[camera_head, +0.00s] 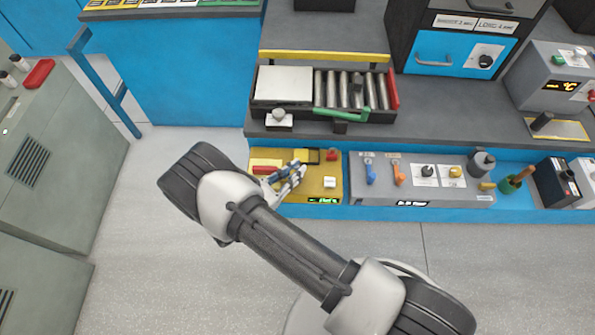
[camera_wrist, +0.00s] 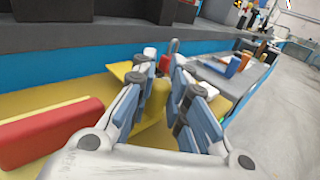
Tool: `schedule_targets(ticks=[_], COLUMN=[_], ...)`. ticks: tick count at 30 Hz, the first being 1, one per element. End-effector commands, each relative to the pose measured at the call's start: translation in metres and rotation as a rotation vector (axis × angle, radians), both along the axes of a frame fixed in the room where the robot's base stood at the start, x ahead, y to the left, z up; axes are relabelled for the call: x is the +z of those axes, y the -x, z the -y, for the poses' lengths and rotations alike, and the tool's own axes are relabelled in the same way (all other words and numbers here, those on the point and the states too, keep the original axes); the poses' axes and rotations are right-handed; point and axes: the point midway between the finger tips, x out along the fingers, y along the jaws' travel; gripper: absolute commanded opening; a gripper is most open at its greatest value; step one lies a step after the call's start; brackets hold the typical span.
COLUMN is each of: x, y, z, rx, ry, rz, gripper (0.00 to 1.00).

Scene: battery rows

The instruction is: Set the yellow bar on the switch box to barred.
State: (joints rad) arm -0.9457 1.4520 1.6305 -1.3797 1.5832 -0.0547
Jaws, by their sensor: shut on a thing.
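A yellow switch box (camera_head: 314,188) stands on the low blue ledge, and my gripper (camera_head: 296,172) is over its left half. In the wrist view my gripper (camera_wrist: 158,98) is shut on a yellow piece (camera_wrist: 156,101) that looks like the yellow bar. The fingers stand on either side of it and hide most of it, so I cannot tell its exact setting. A red block (camera_wrist: 45,135) lies along the box to the left of the fingers. A red knob (camera_head: 331,154) and a white button (camera_head: 330,182) are on the box's right part.
A grey box (camera_head: 440,196) with blue and orange levers stands close on the right. A tray of metal rollers (camera_head: 345,88) with a green handle (camera_head: 342,113) lies on the counter behind. Open floor (camera_head: 190,290) is in front; a grey cabinet (camera_head: 60,160) stands left.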

Motion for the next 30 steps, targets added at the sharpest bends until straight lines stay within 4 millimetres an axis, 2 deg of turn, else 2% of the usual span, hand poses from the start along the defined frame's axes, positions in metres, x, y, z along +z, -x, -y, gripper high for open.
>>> schedule_targets(ticks=[11,22,26,30], x=[-0.001,-0.001,-0.001,-0.001], y=[0.002,0.004,0.016,0.037], z=[0.002,-0.002,-0.015,-0.037], rx=[-0.005,-0.002,0.001,0.003], ry=[0.002,0.001,0.001,0.000], rz=[-0.005,-0.003,-0.003,-0.003], gripper=[0.38,0.38,0.38,0.38])
